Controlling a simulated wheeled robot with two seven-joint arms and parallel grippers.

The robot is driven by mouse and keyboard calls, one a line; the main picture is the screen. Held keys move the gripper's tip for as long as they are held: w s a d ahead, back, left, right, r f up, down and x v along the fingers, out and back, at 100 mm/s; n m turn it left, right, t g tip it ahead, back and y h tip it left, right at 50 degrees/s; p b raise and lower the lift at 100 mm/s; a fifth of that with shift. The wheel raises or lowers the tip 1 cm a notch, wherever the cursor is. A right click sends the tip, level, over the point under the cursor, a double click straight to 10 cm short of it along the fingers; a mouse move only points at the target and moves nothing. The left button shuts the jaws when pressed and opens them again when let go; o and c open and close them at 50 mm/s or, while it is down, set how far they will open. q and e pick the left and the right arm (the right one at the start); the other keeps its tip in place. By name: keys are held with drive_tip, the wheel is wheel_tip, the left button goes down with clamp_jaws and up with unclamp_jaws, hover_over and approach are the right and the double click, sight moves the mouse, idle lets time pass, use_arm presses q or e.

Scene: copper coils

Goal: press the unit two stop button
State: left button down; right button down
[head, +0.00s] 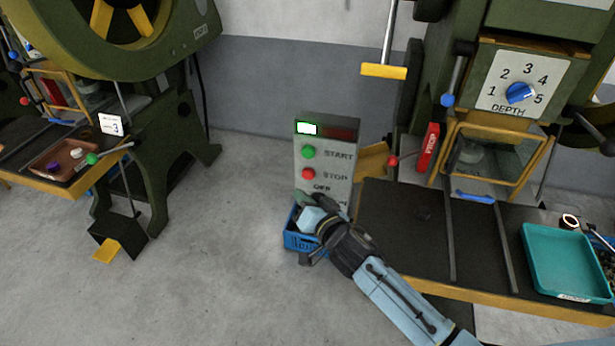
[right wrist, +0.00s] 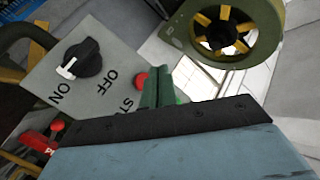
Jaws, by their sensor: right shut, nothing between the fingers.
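A grey control box (head: 323,165) stands left of the right-hand press. It carries a green START button (head: 308,152), a red STOP button (head: 308,174) below it, and an OFF/ON switch. No unit number is readable on the box. My right gripper (head: 303,198) is shut and empty, in front of the box's lower part, just below the STOP button in the head view. In the right wrist view its green fingers (right wrist: 158,88) are beside the red button (right wrist: 142,80); contact cannot be told. The black knob (right wrist: 85,58) points to ON. My left gripper is not in view.
A lamp (head: 307,128) on the box glows pale green; the red one beside it is dark. A blue crate (head: 298,240) is below the box. The right press has a depth dial (head: 520,93) and a teal tray (head: 568,262). Another press at left has a card marked 3 (head: 111,124).

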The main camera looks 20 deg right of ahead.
sight(302, 175)
drive_tip(key=shift+w+d, duration=0.5)
drive_tip(key=shift+w, duration=0.25)
drive_tip(key=shift+w+d, duration=0.45)
drive_tip(key=shift+w, duration=0.25)
drive_tip(key=shift+w+d, duration=0.1)
idle(0.9)
drive_tip(key=shift+w+d, duration=0.15)
drive_tip(key=shift+w, duration=0.1)
drive_tip(key=shift+w+d, duration=0.3)
drive_tip(key=shift+w, duration=0.1)
idle(0.7)
idle(0.4)
drive_tip(key=shift+s+a+p, duration=0.45)
drive_tip(key=shift+s+a, duration=0.1)
drive_tip(key=shift+s, duration=0.25)
